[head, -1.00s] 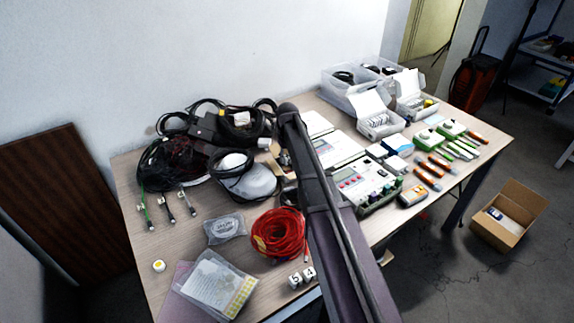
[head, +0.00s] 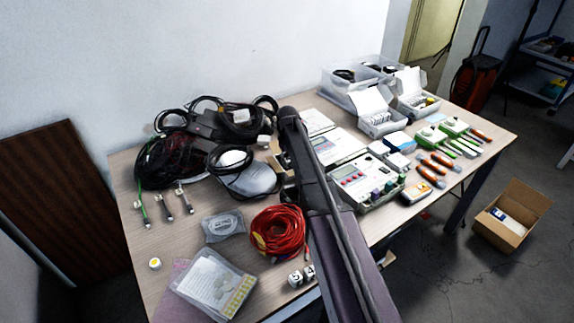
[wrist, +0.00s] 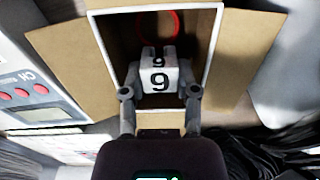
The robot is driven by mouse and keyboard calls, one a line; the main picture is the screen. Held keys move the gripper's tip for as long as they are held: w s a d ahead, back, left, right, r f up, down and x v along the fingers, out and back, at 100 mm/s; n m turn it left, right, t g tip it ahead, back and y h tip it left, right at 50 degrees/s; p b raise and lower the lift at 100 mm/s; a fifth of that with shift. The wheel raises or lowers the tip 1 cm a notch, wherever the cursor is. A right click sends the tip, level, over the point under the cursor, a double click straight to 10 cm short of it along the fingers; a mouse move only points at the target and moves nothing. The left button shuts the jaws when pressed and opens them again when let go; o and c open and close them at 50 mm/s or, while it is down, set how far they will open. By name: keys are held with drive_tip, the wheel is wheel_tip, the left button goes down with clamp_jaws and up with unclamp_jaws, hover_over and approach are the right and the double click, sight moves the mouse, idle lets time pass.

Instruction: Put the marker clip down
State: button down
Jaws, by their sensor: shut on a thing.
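The marker clip (wrist: 160,77) is a white block with a black 9 on its faces. In the wrist view my gripper (wrist: 160,92) is shut on it, one fingertip at each side. The clip is over the opening of a cardboard box (wrist: 75,52) with spread flaps and a white rim. I cannot tell whether it touches the box floor. A red ring (wrist: 158,24) shows inside, beyond the clip. In the head view my arm hides the gripper, the held clip and most of the box.
Black cable coils (head: 222,125) and a grey device (head: 252,180) lie left of my arm. A meter case (head: 366,184) stands to its right. Red cable (head: 279,231) and white numbered blocks (head: 295,279) lie near the front edge. Bare tabletop (head: 180,235) shows at the left.

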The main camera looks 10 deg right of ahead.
sight(288, 158)
drive_tip(key=shift+f, duration=0.3)
drive_tip(key=c, duration=0.6)
unclamp_jaws()
drive_tip(key=shift+c, duration=0.2)
drive_tip(key=shift+r, duration=0.2)
wheel_tip(288, 158, up, 12)
drive_tip(key=p, duration=1.2)
drive_tip(key=s+m, duration=0.3)
drive_tip(key=s, duration=2.5)
drive_tip(key=shift+s, duration=0.4)
